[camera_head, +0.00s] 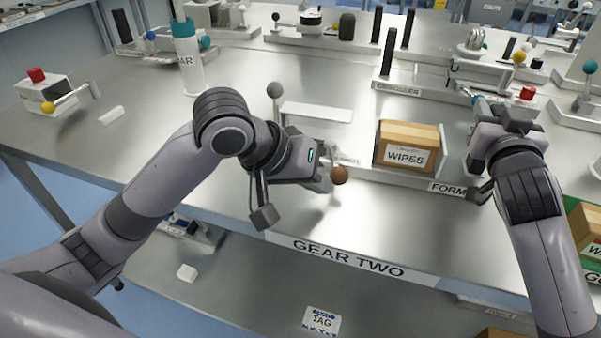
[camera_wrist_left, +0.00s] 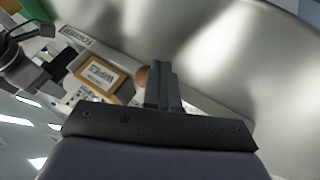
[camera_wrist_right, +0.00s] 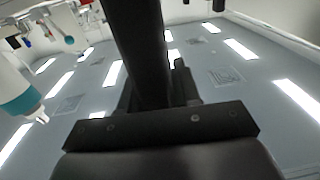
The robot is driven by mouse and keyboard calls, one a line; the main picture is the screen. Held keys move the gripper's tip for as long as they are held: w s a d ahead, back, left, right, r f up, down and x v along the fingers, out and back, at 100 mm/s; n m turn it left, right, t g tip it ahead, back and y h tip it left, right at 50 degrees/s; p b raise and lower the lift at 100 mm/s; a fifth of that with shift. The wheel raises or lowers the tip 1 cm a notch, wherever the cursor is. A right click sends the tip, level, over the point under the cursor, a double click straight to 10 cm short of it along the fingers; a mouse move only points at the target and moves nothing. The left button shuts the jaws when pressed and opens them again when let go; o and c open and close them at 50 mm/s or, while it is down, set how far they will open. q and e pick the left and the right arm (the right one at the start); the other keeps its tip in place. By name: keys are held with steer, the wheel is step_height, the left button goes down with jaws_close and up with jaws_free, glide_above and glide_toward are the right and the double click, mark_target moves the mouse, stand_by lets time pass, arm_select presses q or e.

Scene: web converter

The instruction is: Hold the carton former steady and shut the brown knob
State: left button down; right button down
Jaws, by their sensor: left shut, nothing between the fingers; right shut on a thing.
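The carton former (camera_head: 448,188) stands at the middle right of the bench, with its label on the front edge. A brown carton marked WIPES (camera_head: 410,146) sits on it, also seen in the left wrist view (camera_wrist_left: 102,76). The brown knob (camera_head: 339,175) is at the former's left end. My left gripper (camera_head: 324,180) is shut and empty, its fingers close beside the knob; the left wrist view shows the knob (camera_wrist_left: 142,77) partly behind the fingers, contact unclear. My right gripper (camera_head: 490,132) is shut on a dark post (camera_wrist_right: 140,45) at the former's right side.
A grey-knobbed lever (camera_head: 274,90) and a white plate (camera_head: 316,112) stand behind my left gripper. A teal-topped white cylinder (camera_head: 188,55) is at the back left. Other stations with posts and coloured knobs fill the back. The left bench top is mostly clear.

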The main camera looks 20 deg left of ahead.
arm_select(q)
steer(key=shift+w+d, duration=0.25)
steer(key=shift+d, duration=1)
arm_select(e)
steer(key=shift+a+f, duration=0.1)
steer(key=shift+f, duration=0.6)
arm_select(q)
steer(key=shift+d, duration=0.1)
steer(key=shift+s+a, duration=0.25)
steer(key=shift+a, duration=0.05)
steer(key=s, duration=0.1)
steer(key=s+a, duration=0.2)
steer(key=shift+s+r, duration=0.15)
steer(key=shift+s, duration=0.1)
steer(key=s+r, duration=0.5)
steer(key=r, duration=0.1)
steer(key=shift+s+r, duration=0.25)
steer(key=shift+s, duration=0.15)
steer(key=shift+d+r+p, duration=0.1)
steer(key=shift+r+p, duration=0.3)
steer(key=shift+p, duration=0.05)
arm_select(e)
steer(key=shift+r, duration=0.25)
